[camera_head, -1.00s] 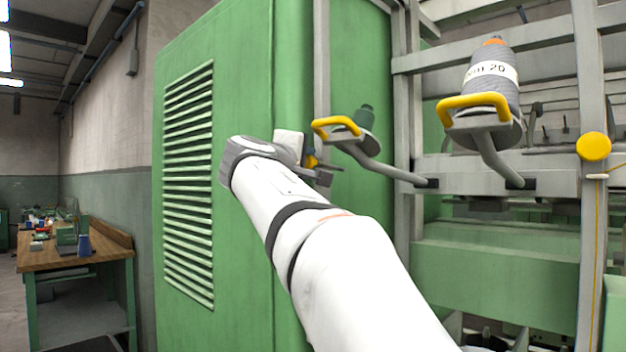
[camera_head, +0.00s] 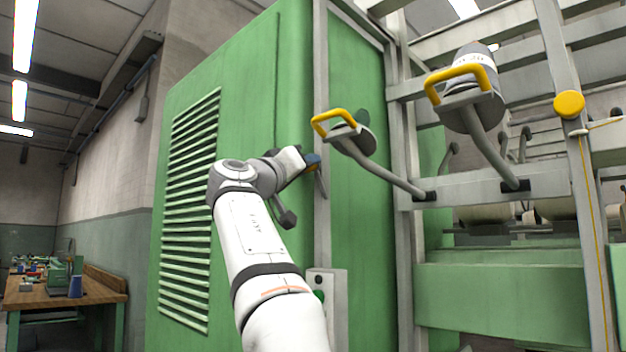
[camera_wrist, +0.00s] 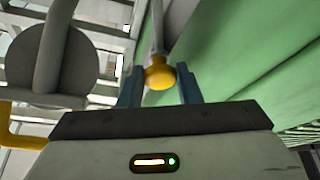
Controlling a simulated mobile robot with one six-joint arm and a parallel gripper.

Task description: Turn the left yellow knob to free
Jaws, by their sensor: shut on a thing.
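The left yellow knob (camera_wrist: 158,73) sits at the end of a pale post in the wrist view, between the two blue fingers of my gripper (camera_wrist: 160,84). My gripper is shut on it. In the head view my gripper (camera_head: 313,161) is at the grey upright beside the green cabinet; the left knob is mostly hidden there. The right yellow knob (camera_head: 569,104) is a round disc on the right-hand grey post, well apart from my gripper.
A left holder with a yellow handle (camera_head: 334,120) juts out close right of my gripper. A right holder with a yellow handle (camera_head: 461,78) bears a grey cone (camera_head: 473,60). The green cabinet (camera_head: 297,100) stands behind my arm. A workbench (camera_head: 65,297) is at far left.

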